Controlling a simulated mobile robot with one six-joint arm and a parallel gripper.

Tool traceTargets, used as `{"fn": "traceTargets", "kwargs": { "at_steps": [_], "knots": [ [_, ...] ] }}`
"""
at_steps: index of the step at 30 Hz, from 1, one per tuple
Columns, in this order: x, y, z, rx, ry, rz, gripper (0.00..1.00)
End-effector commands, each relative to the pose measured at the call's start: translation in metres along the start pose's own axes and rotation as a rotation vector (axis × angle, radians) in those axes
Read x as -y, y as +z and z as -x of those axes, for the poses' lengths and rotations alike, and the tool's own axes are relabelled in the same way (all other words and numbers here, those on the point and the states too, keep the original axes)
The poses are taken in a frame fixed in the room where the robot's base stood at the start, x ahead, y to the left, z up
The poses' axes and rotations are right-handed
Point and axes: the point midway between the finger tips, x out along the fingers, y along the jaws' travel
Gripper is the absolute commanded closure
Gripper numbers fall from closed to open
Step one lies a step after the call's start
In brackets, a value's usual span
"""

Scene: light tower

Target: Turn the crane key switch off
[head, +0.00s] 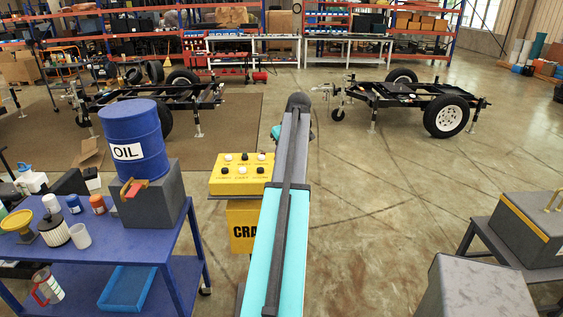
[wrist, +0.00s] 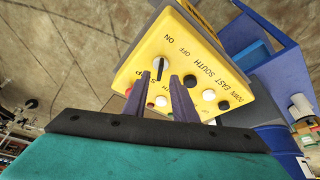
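The yellow crane control box (head: 240,181) stands left of my arm in the head view, with white and black buttons on top. In the wrist view its yellow panel (wrist: 205,75) appears upside down, with ON and OFF lettering. The key switch (wrist: 160,67) is a white round with a dark upright bar, close to the ON lettering. My gripper (wrist: 157,76) is open, its two dark fingers on either side of the switch in the picture. I cannot tell whether they touch it. The head view does not show my gripper.
A blue cart (head: 147,239) with a blue oil drum (head: 132,138) on a grey box stands left of the control box. Grey boxes stand at the right. Black trailers (head: 420,96) are behind, and the concrete floor between is clear.

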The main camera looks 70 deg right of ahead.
Motion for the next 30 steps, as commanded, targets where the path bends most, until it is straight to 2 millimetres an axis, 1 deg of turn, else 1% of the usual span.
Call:
{"fn": "traceTargets", "kwargs": {
  "at_steps": [18, 24, 30],
  "knots": [
    [0.0, -0.001, 0.078, -0.002, 0.0, 0.0, 0.75],
    [0.001, -0.001, 0.094, -0.002, -0.001, 0.001, 0.75],
    [0.001, -0.001, 0.099, -0.001, -0.002, 0.0, 0.75]
  ]
}}
